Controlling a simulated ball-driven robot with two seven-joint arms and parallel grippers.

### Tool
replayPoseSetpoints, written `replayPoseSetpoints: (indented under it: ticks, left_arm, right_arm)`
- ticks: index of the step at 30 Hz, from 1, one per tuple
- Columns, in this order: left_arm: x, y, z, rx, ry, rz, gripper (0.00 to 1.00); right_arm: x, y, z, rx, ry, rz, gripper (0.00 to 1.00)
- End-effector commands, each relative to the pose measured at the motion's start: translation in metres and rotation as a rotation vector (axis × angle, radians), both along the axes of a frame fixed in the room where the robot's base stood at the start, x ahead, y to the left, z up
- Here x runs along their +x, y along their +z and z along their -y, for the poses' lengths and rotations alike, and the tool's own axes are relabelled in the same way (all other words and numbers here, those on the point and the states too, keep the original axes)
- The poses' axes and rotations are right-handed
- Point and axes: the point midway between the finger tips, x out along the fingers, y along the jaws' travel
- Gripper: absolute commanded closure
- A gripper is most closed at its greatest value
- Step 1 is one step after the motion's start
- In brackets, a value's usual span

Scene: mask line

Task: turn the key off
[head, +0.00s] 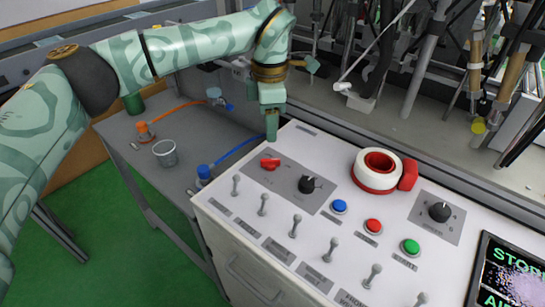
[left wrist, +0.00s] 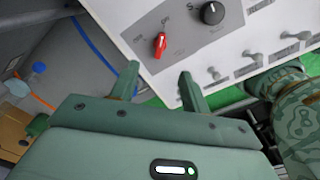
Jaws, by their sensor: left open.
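The red key (head: 270,163) sits in a grey plate at the far left corner of the white control panel (head: 322,160). In the left wrist view the red key (left wrist: 160,45) stands long and narrow, its upper end towards a small label that seems to read ON. My left gripper (head: 272,132) is above the panel's far left edge, apart from the key. In the left wrist view my left gripper (left wrist: 160,71) has its two fingers spread, with the key just beyond the fingertips and nothing between them. My right gripper is not in view.
A black knob (head: 307,184) shares the key's plate. Metal toggle switches (head: 295,226), a blue button (head: 339,206), a red button (head: 373,226), a green button (head: 410,246) and a red-and-white round emergency-stop-like part (head: 380,170) crowd the panel. A grey table (head: 140,170) holds a clear cup (head: 165,153).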

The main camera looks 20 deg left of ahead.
Motion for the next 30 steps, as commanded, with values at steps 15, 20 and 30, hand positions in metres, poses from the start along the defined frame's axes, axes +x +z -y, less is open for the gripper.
replayPoseSetpoints:
  ticks: [15, 20, 30]
  left_arm:
    - [0.000, -0.102, 0.000, 0.000, 0.000, -0.001, 0.54]
    - [0.000, -0.104, 0.000, 0.000, 0.000, 0.001, 0.54]
    - [0.000, -0.103, 0.000, 0.000, 0.000, 0.001, 0.98]
  right_arm:
    - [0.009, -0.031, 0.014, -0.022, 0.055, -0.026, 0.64]
    - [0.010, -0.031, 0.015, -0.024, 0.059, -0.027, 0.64]
    - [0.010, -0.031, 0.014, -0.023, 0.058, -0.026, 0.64]
